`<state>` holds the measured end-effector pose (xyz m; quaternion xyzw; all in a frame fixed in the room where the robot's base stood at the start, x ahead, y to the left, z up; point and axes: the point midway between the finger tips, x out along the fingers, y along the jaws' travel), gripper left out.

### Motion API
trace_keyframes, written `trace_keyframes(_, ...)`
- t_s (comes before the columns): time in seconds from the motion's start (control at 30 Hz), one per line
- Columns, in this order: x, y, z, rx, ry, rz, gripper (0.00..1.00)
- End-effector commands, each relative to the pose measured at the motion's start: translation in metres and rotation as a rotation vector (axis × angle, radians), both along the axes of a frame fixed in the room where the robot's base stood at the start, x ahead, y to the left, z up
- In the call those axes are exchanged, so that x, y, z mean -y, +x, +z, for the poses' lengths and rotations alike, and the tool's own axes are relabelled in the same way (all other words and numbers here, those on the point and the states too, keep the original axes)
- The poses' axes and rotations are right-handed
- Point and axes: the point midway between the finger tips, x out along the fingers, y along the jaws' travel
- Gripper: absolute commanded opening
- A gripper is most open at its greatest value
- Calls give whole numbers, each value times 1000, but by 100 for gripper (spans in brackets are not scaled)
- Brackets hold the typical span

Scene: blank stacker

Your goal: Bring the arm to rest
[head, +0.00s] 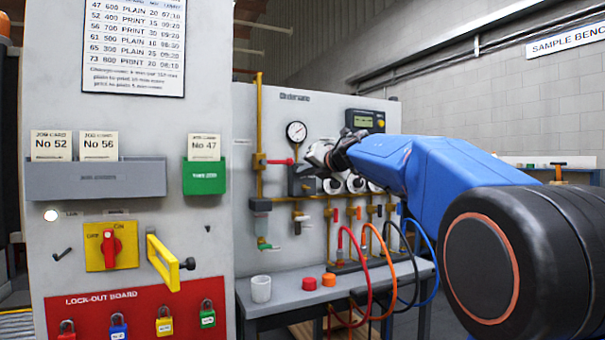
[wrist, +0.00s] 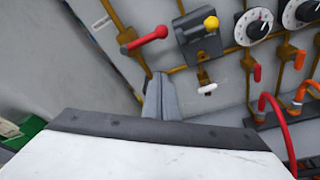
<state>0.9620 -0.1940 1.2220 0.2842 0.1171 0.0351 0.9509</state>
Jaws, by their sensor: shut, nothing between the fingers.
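My arm (head: 415,170), blue with a black joint, reaches in from the right in the head view and extends left towards the grey panel. My gripper (head: 312,168) is at its far end, in front of the panel by the gauges. In the wrist view my gripper (wrist: 160,97) shows as grey fingers together beyond the pale wrist housing. It is shut and empty. A red-handled valve (wrist: 146,39) and a block with a yellow knob (wrist: 205,35) lie beyond the fingers in the wrist view. The gap to the panel cannot be told.
The grey panel (head: 285,105) carries pipes, a gauge (head: 296,131) and coloured hoses (head: 365,260). Below it a bench holds a white cup (head: 261,289) and red and orange caps. At left stands a board with card holders, a yellow handle (head: 165,264) and padlocks.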

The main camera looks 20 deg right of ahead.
Motion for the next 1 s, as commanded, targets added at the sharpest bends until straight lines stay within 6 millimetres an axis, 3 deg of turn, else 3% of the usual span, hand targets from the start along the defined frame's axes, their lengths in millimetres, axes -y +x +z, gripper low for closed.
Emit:
trace_keyframes(0.43,-1,0,1,3,5,-2,0)
trace_keyframes(0.57,-7,-9,7,39,78,-26,0)
trace_keyframes(0.8,-17,-55,18,175,477,-181,0)
trace_keyframes(0.87,-14,-70,13,198,592,-236,0)
trace_keyframes(1.0,-4,-108,-15,223,859,-378,0)
